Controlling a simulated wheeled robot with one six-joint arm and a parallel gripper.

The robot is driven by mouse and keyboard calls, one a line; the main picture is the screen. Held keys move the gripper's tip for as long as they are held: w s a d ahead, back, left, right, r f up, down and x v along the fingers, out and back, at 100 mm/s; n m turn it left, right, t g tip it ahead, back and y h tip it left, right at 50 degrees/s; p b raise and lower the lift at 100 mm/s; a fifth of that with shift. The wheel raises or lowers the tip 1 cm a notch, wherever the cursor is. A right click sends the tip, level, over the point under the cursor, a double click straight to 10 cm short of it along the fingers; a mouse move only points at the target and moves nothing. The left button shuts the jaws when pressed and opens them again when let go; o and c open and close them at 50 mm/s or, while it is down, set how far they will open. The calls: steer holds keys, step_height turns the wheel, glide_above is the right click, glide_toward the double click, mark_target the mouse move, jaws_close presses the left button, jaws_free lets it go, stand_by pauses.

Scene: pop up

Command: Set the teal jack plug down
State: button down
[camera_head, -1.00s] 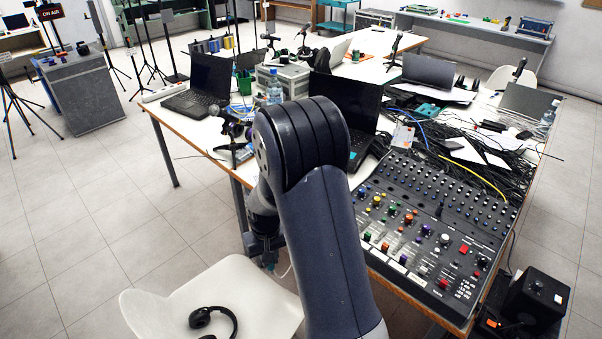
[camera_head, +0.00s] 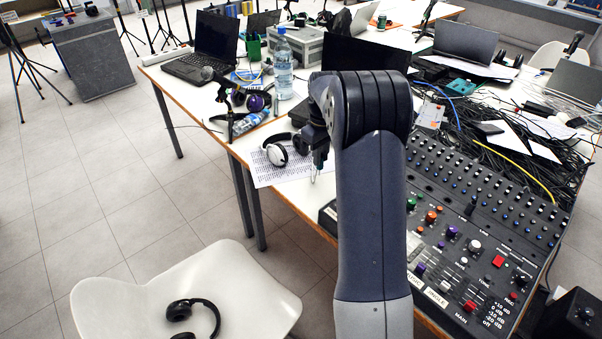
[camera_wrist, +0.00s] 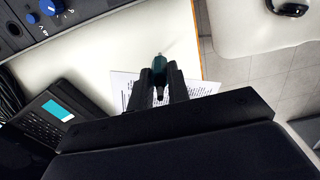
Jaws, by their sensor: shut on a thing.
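My gripper (camera_wrist: 159,92) is shut on the teal jack plug (camera_wrist: 159,66), seen between the two dark fingers in the wrist view. The plug's pale metal tip points away from the fingers, over the white table near its edge. In the head view my gripper (camera_head: 318,158) hangs over the front part of the table (camera_head: 283,193), left of the mixing console. A thin pale tip shows just below it. Whether the plug touches the table I cannot tell.
The mixing console (camera_head: 478,215) stands right of my gripper. White-and-black headphones (camera_head: 277,154) lie on a printed sheet (camera_head: 270,175) to the left. A water bottle (camera_head: 283,65) and a microphone on a stand (camera_head: 232,100) are farther back. A white chair (camera_head: 240,285) with black headphones (camera_head: 192,318) stands in front.

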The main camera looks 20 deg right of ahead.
step_height(320, 180, down, 10)
steer(key=shift+r+p, duration=0.25)
steer(key=shift+p, duration=0.05)
steer(key=shift+f, duration=0.1)
steer(key=c, duration=1.3)
jaws_free()
steer(key=shift+c, duration=0.2)
step_height(320, 180, up, 12)
steer(key=shift+r, duration=0.1)
